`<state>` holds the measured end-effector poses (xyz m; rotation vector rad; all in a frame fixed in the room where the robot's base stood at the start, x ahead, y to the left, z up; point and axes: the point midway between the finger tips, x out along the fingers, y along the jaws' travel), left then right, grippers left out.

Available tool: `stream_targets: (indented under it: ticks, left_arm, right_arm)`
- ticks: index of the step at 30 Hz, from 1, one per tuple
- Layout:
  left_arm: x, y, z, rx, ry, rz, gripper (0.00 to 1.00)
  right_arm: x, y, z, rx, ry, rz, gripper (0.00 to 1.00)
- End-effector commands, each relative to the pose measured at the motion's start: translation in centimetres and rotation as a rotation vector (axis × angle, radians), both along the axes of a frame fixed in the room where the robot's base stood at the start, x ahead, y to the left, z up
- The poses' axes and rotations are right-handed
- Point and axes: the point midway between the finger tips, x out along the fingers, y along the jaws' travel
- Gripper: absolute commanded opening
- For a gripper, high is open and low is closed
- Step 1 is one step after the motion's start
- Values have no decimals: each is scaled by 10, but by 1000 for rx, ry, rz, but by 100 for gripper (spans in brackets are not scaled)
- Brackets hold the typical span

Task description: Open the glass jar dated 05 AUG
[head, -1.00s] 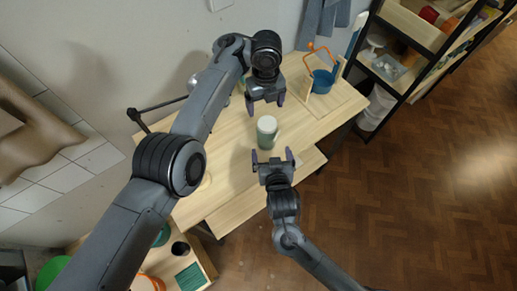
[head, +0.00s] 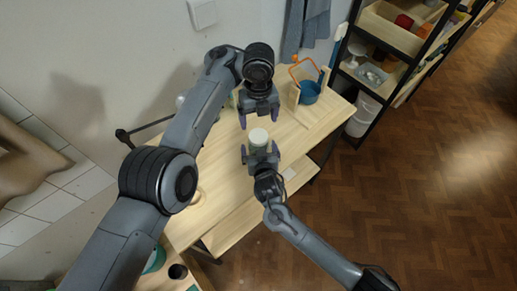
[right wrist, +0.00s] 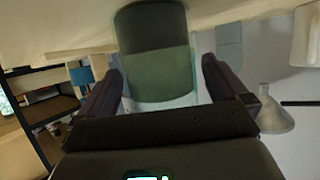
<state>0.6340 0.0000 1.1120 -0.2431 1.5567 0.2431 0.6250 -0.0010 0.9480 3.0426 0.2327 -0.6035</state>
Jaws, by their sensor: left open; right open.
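A pale green jar with a whitish top (head: 258,138) stands on the wooden table; no date can be read on it. In the right wrist view the jar (right wrist: 157,70) shows upside down, with a green body and a dark end. My right gripper (head: 260,148) is open, with a finger on either side of the jar; I cannot tell if they touch it. My left gripper (head: 258,120) is open and empty, just behind the jar in the head view, with its fingers pointing down toward it.
A black shelf unit (head: 378,80) stands to the right. The table's front left (head: 215,205) is mostly clear.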

Motion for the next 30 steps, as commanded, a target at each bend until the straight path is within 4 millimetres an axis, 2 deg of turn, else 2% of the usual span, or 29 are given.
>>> stream_targets:
  ticks: [14,30]
  left_arm:
    - [0,0,0,0,0,0,87]
    - [0,0,0,0,0,0,87]
  right_arm:
    - [7,1,-3,1,1,0,98]
    - [7,1,-3,0,1,0,16]
